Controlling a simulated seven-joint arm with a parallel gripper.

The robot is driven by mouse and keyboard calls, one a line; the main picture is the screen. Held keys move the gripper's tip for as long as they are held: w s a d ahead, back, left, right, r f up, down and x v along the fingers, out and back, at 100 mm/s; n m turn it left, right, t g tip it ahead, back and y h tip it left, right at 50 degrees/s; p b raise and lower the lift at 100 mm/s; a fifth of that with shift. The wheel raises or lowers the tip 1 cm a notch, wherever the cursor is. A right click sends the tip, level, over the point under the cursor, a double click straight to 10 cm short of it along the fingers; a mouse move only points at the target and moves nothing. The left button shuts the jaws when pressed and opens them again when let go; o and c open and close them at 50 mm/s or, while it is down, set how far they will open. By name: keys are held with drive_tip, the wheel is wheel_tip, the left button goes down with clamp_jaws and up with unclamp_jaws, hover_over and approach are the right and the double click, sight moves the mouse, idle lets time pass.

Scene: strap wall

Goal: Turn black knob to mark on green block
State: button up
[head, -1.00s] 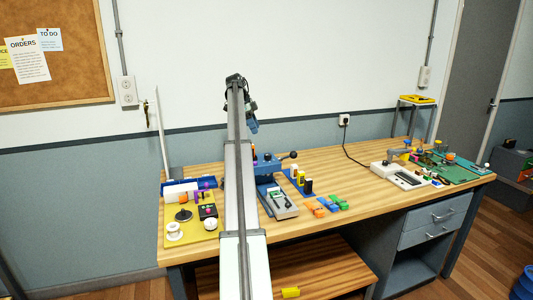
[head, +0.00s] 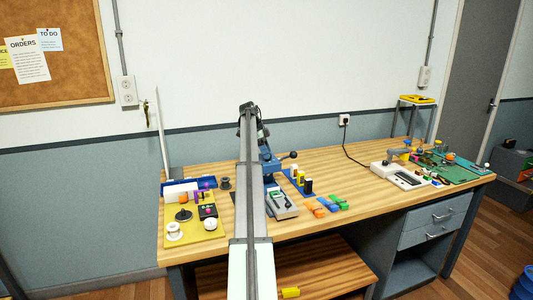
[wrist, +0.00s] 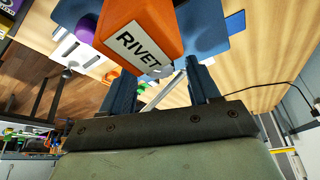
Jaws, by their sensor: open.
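My gripper (wrist: 160,75) is open in the wrist view, its two blue fingers apart with a thin grey rod showing between them. An orange block labelled RIVET (wrist: 140,35) is close in front of the fingers. In the head view my arm hides most of the gripper, which is near the blue press (head: 270,165). A black ball knob (head: 293,154) is on the press lever. A black round piece (head: 183,215) is on the yellow board. Small green pieces (head: 338,201) lie right of the press. I cannot tell which is the task's knob or green block, and see no mark.
The yellow board (head: 190,237) at left also carries white round parts. A blue tray (head: 175,184) stands behind it. Black and yellow cylinders (head: 305,184) stand right of the press. A white device (head: 400,176) and green mat (head: 465,174) are at right.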

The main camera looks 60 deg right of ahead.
drive_tip(key=shift+s+f, duration=0.1)
drive_tip(key=shift+f, duration=0.25)
drive_tip(key=c, duration=1)
